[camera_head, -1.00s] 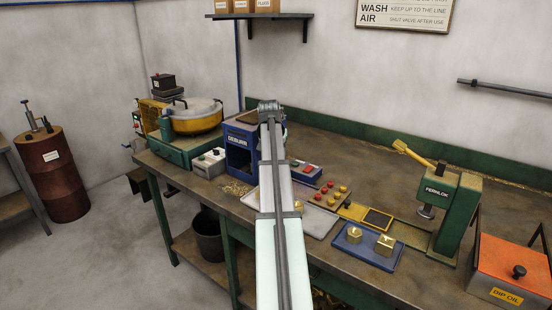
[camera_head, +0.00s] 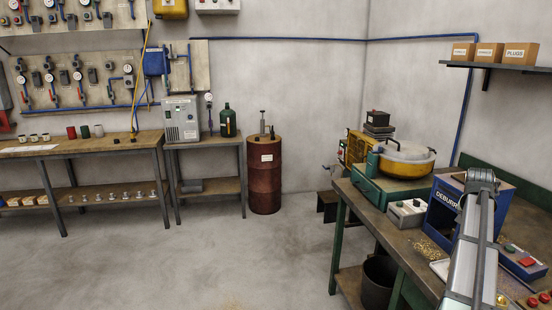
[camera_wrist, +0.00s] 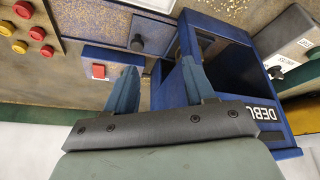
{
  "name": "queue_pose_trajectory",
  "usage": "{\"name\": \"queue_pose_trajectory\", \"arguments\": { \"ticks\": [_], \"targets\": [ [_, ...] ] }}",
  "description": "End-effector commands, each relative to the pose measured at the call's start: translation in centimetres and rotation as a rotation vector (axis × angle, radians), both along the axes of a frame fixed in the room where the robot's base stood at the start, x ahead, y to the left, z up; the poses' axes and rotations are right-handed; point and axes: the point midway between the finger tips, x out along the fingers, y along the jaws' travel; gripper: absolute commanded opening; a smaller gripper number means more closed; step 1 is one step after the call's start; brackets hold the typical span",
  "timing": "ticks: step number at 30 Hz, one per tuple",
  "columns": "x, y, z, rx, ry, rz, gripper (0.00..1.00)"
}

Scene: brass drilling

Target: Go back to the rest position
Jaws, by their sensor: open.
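My gripper shows in the wrist view (camera_wrist: 155,85) as two blue fingers held wide apart, with nothing between them. Beyond the fingers is the blue deburring machine (camera_wrist: 235,55), close by. Whether they touch cannot be told. In the head view my arm reaches over the bench at the right, in front of the deburring machine (camera_head: 440,210). The gripper itself is hidden there behind the arm.
A control box with a red button (camera_head: 526,262) sits right of the machine. A grey switch box (camera_head: 408,213) and a yellow-and-silver bowl machine (camera_head: 405,162) stand to its left. A rust-red drum (camera_head: 264,175) stands on the floor, and the floor (camera_head: 220,265) is clear.

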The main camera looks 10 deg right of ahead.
Motion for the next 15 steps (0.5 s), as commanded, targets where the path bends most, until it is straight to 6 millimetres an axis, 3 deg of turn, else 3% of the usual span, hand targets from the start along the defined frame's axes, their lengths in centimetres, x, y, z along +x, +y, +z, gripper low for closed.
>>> {"name": "queue_pose_trajectory", "arguments": {
  "ticks": [8,15],
  "targets": [
    [7.3,8.7,-4.4,-0.108,0.069,0.260,0.54],
    [12.8,17.5,-7.9,-0.222,0.127,0.509,0.54]
  ]
}}
